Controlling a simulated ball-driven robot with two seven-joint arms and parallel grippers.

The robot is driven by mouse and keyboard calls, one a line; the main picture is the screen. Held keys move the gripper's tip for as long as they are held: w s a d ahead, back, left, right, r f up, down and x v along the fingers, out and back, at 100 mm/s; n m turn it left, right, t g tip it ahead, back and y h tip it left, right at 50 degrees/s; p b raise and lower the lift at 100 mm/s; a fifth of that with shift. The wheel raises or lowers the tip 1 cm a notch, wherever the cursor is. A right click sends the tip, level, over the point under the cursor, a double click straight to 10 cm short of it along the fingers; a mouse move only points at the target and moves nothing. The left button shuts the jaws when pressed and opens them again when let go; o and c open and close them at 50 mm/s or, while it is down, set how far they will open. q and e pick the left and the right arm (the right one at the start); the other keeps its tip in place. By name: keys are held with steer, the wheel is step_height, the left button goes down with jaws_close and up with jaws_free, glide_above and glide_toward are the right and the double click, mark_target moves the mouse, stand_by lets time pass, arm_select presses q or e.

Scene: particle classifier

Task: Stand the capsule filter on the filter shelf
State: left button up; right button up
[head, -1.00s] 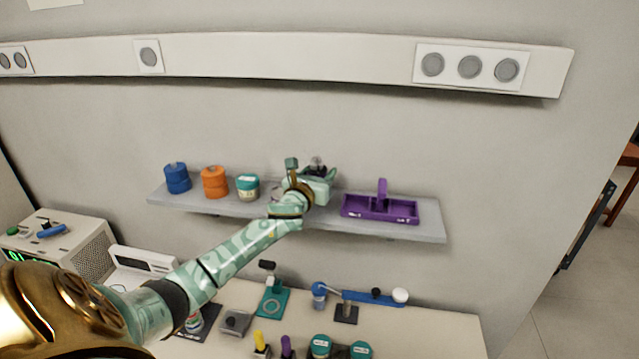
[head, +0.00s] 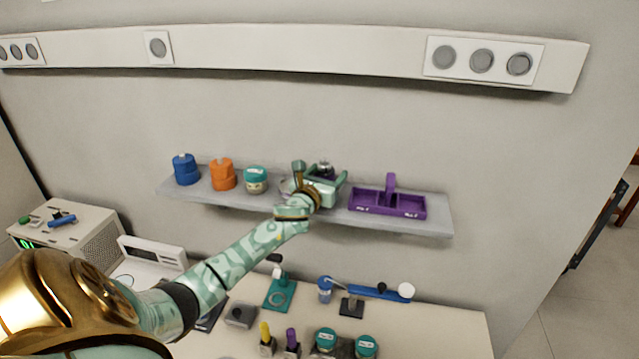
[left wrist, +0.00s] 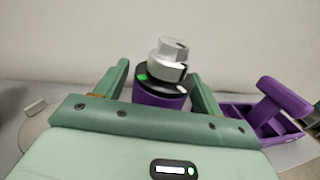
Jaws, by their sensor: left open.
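The thing I take for the capsule filter (left wrist: 160,95) has a purple body, a black collar with a green mark and a silver hex top. It looks upright. My left gripper (head: 320,174) is at the shelf, between a teal-lidded jar and a purple tray. In the left wrist view its fingers (left wrist: 160,74) stand apart on both sides of the filter, with a gap visible. The filter's base is hidden behind the gripper. My right gripper is not in view.
On the shelf stand a blue piece (head: 186,170), an orange piece (head: 223,175) and the teal-lidded jar (head: 255,180) to the left. The purple tray (head: 424,207) with an upright handle is close on the right. The bench below (head: 450,325) holds several small tools and jars.

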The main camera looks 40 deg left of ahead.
arm_select(q)
steer(key=v, duration=1.1)
steer(key=shift+s, duration=0.25)
steer(key=shift+d, duration=0.1)
steer(key=shift+f, duration=0.1)
